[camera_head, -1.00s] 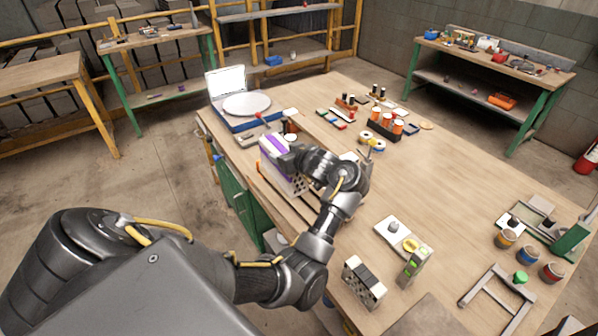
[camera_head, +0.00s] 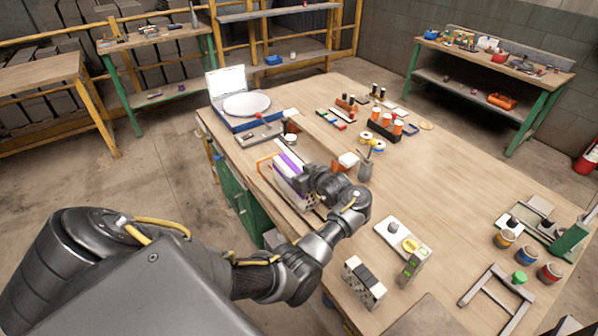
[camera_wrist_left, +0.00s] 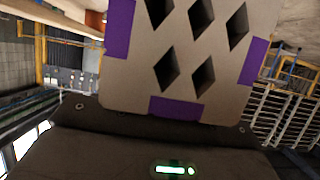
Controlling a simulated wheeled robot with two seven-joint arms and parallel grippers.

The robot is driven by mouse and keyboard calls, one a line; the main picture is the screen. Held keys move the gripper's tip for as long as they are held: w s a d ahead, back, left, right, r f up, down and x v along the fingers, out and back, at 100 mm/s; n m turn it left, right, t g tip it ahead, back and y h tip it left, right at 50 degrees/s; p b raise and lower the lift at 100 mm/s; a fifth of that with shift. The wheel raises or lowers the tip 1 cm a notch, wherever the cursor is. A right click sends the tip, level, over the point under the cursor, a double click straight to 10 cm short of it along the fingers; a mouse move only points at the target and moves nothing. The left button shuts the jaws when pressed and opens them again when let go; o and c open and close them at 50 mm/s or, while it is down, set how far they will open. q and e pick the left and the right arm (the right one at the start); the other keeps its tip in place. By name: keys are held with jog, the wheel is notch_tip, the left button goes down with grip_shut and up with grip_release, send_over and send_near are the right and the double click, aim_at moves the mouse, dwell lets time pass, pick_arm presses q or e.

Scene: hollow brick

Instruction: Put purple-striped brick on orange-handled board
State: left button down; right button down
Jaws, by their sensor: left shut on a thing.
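The purple-striped brick (camera_head: 284,187) is pale with purple bands and several diamond-shaped holes. My left gripper (camera_head: 306,184) is shut on it from the right, near the left edge of the workbench. In the left wrist view the brick's holed face (camera_wrist_left: 190,45) fills the upper middle, with purple bands at its sides and bottom. The orange-handled board shows mainly by its thin orange handle (camera_head: 264,159), just left of and behind the brick. The brick and gripper hide most of the board. I cannot tell whether the brick touches it. My right gripper is not in view.
A black-striped brick (camera_head: 364,281) stands near the bench's front edge. A switch box (camera_head: 403,240), a grey bottle (camera_head: 366,164) and a white-topped block (camera_head: 348,160) are near the arm. A blue turntable case (camera_head: 247,123) lies behind. The bench's middle right is clear.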

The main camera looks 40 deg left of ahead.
pick_arm(q)
jog(key=shift+c, duration=1.6)
grip_release()
jog(key=shift+s+d+f, duration=0.1)
jog(key=p+v, duration=0.1)
jog(key=v, duration=0.1)
jog(key=p+v, duration=0.3)
jog(key=v, duration=0.1)
jog(key=shift+d+r, duration=0.1)
jog(key=shift+r, duration=0.3)
jog(key=shift+s+d+r+p, duration=0.1)
jog(key=shift+s+d+p, duration=0.05)
jog(key=shift+d+p, duration=0.4)
jog(key=shift+d, duration=0.1)
